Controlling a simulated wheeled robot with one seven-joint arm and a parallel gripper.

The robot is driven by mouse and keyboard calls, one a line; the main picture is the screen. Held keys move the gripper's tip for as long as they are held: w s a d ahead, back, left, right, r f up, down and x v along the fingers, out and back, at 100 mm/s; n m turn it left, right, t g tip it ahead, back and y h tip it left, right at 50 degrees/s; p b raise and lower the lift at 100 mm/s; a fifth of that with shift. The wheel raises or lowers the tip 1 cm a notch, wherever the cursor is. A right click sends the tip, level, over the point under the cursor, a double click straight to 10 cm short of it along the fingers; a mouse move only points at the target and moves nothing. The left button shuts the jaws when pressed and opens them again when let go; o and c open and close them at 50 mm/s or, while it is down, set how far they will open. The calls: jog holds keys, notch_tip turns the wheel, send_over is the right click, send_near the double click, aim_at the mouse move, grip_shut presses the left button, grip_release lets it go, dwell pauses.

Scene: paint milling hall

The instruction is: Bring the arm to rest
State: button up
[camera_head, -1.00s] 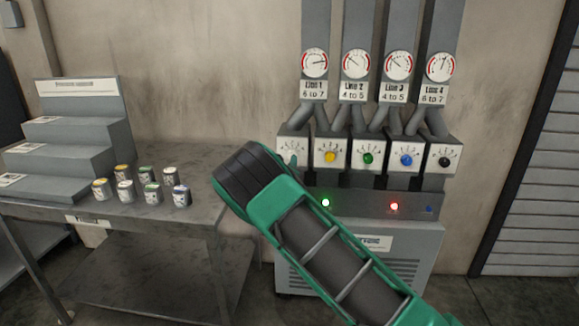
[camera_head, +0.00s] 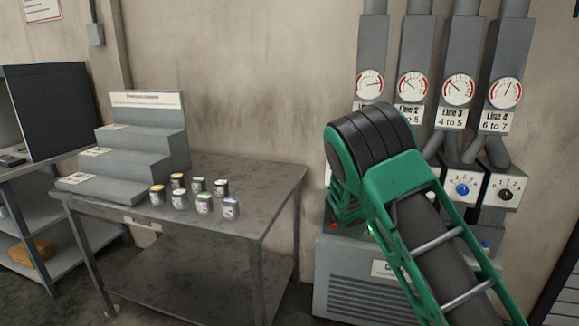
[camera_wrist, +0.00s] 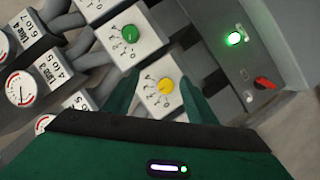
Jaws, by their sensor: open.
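My green and black arm (camera_head: 400,190) rises from the lower right in the head view, in front of the dosing cabinet, and covers the left dials. My gripper is mostly hidden behind the arm there. In the wrist view my gripper (camera_wrist: 158,97) shows two green fingers, spread apart with nothing between them. A yellow knob (camera_wrist: 166,87) on a white dial plate appears beyond the gap between the fingers. I cannot tell how far off it is. A green knob (camera_wrist: 130,33) is above it.
The cabinet (camera_head: 340,275) carries gauges, a blue knob (camera_head: 462,190) and a black knob (camera_head: 505,195). A metal table (camera_head: 265,190) with several small cans and a stepped rack (camera_head: 135,150) stands left. A shelf unit (camera_head: 45,110) is at far left. Floor shows between table and shelf.

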jog(key=s+d+m+g+y, duration=0.1)
jog(key=s+d+m+g, duration=0.15)
jog(key=s+d, duration=0.4)
jog(key=s+d+r+m+g+y, duration=0.1)
jog(key=s+d+m+g, duration=0.15)
jog(key=s, duration=0.75)
jog(key=s+d+m+g, duration=0.25)
jog(key=s+d, duration=0.35)
jog(key=s, duration=0.3)
jog(key=s+a+g+y, duration=0.1)
jog(key=s+a+y, duration=0.1)
jog(key=s, duration=0.9)
jog(key=s+a+r+m+g+y, duration=0.1)
jog(key=s+a, duration=0.3)
jog(key=s, duration=0.8)
jog(key=s+a+r+g+y, duration=0.1)
jog(key=s+a+y, duration=0.3)
jog(key=s, duration=0.7)
jog(key=shift+s+m+g, duration=0.25)
jog(key=shift+m+g, duration=0.1)
jog(key=shift+g, duration=0.4)
jog(key=shift+a, duration=0.1)
jog(key=shift+w+f, duration=0.3)
jog(key=shift+w, duration=0.35)
